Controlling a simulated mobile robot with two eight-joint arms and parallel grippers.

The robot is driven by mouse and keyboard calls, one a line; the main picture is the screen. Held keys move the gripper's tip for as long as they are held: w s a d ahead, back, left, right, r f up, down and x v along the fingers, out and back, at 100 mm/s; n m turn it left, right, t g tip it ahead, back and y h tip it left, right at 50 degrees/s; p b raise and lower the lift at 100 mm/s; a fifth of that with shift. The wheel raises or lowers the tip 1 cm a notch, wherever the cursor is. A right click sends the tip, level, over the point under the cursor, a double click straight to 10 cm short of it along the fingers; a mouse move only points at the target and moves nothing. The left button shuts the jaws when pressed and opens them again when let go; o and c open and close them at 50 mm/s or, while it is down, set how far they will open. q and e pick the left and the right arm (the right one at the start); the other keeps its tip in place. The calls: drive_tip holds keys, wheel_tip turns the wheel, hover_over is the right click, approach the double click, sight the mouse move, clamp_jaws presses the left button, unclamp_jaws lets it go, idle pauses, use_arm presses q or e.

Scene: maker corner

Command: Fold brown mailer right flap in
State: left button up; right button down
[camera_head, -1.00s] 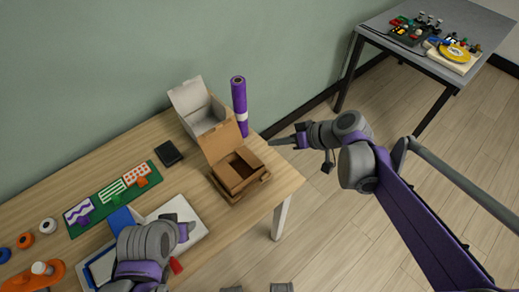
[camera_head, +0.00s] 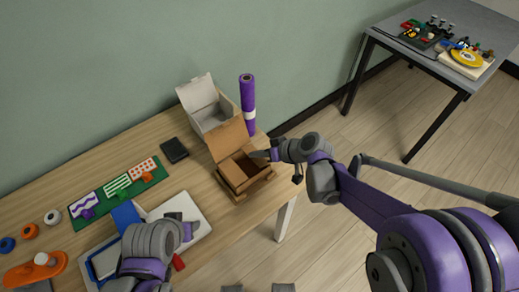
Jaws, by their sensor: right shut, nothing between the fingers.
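The brown mailer (camera_head: 231,174) stands open on the wooden table near its right edge, with its lid (camera_head: 228,138) raised at the back. Its inside looks empty. Small flaps show low around its outer sides, and the right flap is too small to make out clearly. My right gripper (camera_head: 258,154) is shut and empty, its tips at the upper right side of the mailer. I cannot tell whether they touch it. My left gripper (camera_head: 190,229) is low at the left over a white tray (camera_head: 204,221), and its fingers are mostly hidden by its own wrist.
An open white box (camera_head: 207,107) stands behind the mailer, with a purple roll (camera_head: 247,98) upright beside it. A black wallet-like item (camera_head: 174,150) and a green board (camera_head: 112,197) lie left. A grey table (camera_head: 450,50) with parts stands far right.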

use_arm(q)
drive_tip(key=shift+f, duration=0.1)
use_arm(e)
drive_tip(key=shift+s+a+f+n+t+h, duration=0.25)
drive_tip(key=shift+a+n+t+h, duration=0.15)
drive_tip(key=shift+h, duration=0.1)
use_arm(q)
drive_tip(key=shift+s+f+b, duration=0.1)
drive_tip(key=shift+f+b, duration=0.15)
drive_tip(key=shift+b, duration=0.05)
use_arm(e)
drive_tip(key=shift+s+a+f+n+t+h, duration=0.2)
drive_tip(key=shift+f+n+t+h, duration=0.1)
drive_tip(key=shift+h, duration=0.3)
use_arm(q)
drive_tip(key=shift+f+b, duration=0.35)
drive_tip(key=shift+f, duration=0.05)
use_arm(e)
drive_tip(key=shift+a+f, duration=0.1)
drive_tip(key=shift+f, duration=0.15)
use_arm(q)
drive_tip(key=shift+r, duration=0.1)
use_arm(e)
drive_tip(key=shift+r, duration=0.1)
